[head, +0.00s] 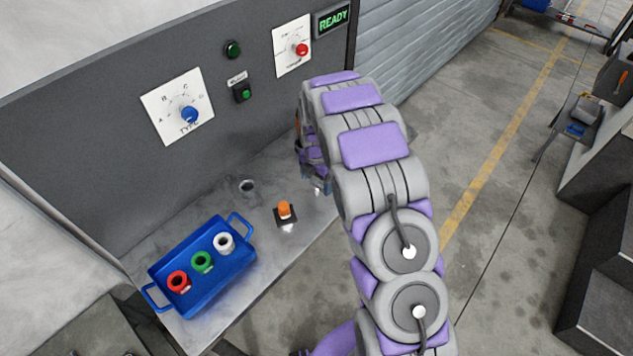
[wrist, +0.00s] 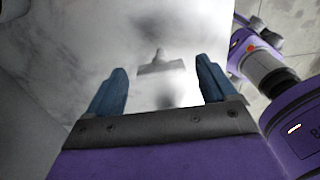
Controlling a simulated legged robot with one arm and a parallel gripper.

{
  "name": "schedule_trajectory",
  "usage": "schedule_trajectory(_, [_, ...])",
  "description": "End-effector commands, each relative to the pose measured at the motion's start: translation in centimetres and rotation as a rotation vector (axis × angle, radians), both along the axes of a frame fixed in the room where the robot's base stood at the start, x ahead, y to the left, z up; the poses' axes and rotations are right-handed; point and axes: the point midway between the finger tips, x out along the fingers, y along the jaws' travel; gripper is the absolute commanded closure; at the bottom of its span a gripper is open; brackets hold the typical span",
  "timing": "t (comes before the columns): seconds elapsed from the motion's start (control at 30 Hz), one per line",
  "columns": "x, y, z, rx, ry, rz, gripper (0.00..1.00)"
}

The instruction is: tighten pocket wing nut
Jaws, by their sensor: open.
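In the wrist view, a small grey T-shaped piece (wrist: 161,64), with a flat bar and a short stub, shows on the pale metal surface. It looks like the wing nut, but its wings are not clear. My gripper (wrist: 161,75) is open, with one blue finger on each side of the piece in the picture. A gap shows between the piece and each finger; I cannot tell the height difference. In the head view my gripper (head: 318,180) is low over the right part of the bench, partly behind my arm. The T-shaped piece is not visible there.
The metal bench (head: 170,240) carries a blue tray (head: 222,285) with red, green and white rings. An orange knob (head: 284,209) on a dark base and a round hole (head: 247,186) lie left of my gripper. The dark panel (head: 90,140) rises behind; its display (head: 332,20) reads READY.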

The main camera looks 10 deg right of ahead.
Motion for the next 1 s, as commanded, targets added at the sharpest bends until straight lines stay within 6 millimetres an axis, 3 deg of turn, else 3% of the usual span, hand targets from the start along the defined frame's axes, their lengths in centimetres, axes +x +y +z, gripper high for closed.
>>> schedule_trajectory(0.37, [-0.01, -0.01, -0.67, 0.001, 0.001, -0.001, 0.15])
schedule_trajectory(1.0, [0.06, 0.00, -0.66, 0.001, -0.001, -0.001, 0.71])
